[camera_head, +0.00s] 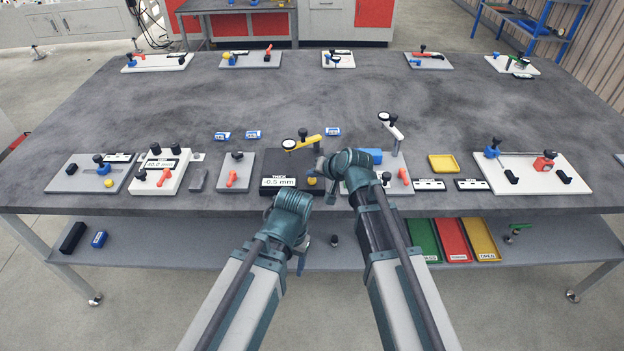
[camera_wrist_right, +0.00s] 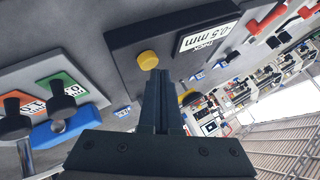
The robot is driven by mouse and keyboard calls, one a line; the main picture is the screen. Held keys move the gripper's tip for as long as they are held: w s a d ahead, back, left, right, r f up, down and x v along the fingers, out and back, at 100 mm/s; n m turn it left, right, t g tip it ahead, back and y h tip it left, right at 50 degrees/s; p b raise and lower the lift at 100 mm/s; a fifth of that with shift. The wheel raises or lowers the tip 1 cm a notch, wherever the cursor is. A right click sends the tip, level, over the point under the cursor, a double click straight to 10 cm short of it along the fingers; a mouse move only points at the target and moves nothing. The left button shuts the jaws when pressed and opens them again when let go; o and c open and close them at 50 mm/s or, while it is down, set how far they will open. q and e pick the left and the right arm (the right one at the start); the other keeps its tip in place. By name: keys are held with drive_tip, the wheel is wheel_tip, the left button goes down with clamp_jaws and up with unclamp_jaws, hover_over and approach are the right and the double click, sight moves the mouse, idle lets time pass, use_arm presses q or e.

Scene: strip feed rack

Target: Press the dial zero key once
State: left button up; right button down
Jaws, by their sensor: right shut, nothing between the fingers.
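The dial gauge station is a dark plate (camera_head: 268,166) with a dial on a yellow arm (camera_head: 303,144) and a display (camera_head: 279,182) reading -0.5 mm. Its yellow round key (camera_head: 312,181) is right of the display; the key (camera_wrist_right: 148,60) and display (camera_wrist_right: 207,37) also show in the right wrist view. My right gripper (camera_head: 321,164) is over the plate's right part. In the wrist view its shut, empty fingers (camera_wrist_right: 161,74) end just beside the key; I cannot tell whether they touch it.
A station with a blue block (camera_head: 371,155) and upright post stands right of the plate. A plate with a red lever (camera_head: 232,178) is to its left. The middle of the grey bench (camera_head: 300,95) is clear.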

sight(314, 182)
drive_tip(key=shift+f+b, duration=0.4)
drive_tip(key=shift+f, duration=0.05)
idle(0.3)
drive_tip(key=shift+r, duration=0.15)
drive_tip(key=shift+r+p, duration=0.75)
drive_tip(key=shift+p, duration=0.15)
wheel_tip(314, 182, up, 5)
drive_tip(key=p, duration=0.5)
drive_tip(key=shift+r, duration=0.1)
idle(0.6)
